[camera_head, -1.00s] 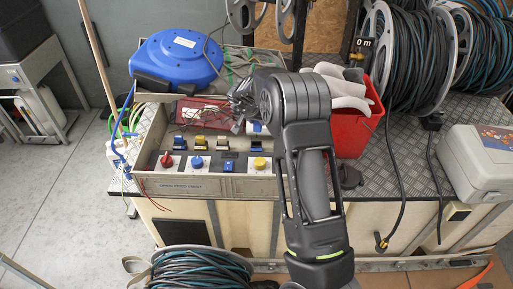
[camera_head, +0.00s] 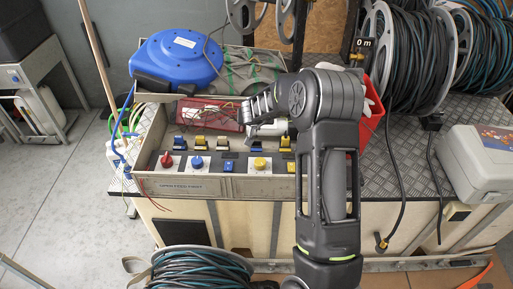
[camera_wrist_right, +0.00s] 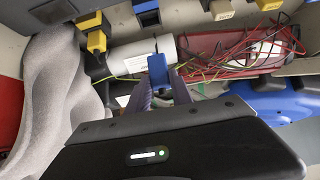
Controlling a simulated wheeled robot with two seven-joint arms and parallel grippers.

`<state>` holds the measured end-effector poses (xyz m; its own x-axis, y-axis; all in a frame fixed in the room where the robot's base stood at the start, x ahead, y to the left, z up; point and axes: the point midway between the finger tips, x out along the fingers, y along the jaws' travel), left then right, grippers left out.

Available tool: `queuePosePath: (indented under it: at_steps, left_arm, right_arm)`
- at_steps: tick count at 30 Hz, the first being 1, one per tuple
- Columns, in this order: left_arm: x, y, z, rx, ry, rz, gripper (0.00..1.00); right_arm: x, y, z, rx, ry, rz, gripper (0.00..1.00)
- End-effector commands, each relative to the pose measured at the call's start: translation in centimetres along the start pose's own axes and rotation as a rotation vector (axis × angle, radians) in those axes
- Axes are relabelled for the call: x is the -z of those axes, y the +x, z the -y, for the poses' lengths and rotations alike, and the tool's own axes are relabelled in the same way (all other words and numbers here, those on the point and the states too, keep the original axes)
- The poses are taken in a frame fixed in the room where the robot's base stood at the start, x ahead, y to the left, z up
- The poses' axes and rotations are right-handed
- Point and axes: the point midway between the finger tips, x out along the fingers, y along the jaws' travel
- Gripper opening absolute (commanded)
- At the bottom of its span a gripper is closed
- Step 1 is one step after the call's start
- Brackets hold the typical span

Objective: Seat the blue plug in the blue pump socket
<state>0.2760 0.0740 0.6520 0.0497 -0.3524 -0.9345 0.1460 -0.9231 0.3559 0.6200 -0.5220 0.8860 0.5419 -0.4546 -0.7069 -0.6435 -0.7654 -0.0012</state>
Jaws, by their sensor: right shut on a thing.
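A small blue plug (camera_wrist_right: 157,68) is held upright between the two fingers of my right gripper (camera_wrist_right: 160,92) in the right wrist view. In the head view my right gripper (camera_head: 249,112) is above the open panel box (camera_head: 205,186), behind its row of controls, and the plug cannot be made out there. A blue block fitting (camera_wrist_right: 147,8) sits at the top edge of the wrist view, apart from the plug; I cannot tell whether it is the blue pump socket. My left gripper is not in view.
A white cylinder (camera_wrist_right: 135,56) lies just behind the plug. Loose wires and a red board (camera_wrist_right: 232,60) lie to the right. A blue reel (camera_head: 177,60) stands behind the box.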

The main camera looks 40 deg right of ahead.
Motion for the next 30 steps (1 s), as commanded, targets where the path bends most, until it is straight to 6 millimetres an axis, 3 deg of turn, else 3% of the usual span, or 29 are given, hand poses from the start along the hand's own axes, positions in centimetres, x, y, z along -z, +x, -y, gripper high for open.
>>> queuePosePath:
  at_steps: [5,12,24,30]
  left_arm:
    - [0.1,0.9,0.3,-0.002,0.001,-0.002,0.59]
    - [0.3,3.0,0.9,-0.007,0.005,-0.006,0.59]
    - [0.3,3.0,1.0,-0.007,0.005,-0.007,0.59]
    - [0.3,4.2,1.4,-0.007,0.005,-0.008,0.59]
  right_arm:
    - [-1.1,1.1,0.0,-0.001,-0.002,0.001,0.00]
    - [-4.1,4.1,-0.1,-0.001,0.000,0.001,0.00]
    - [-4.5,4.5,0.0,-0.001,-0.001,0.000,0.00]
    - [-6.4,6.3,-0.1,-0.003,-0.001,0.002,0.00]
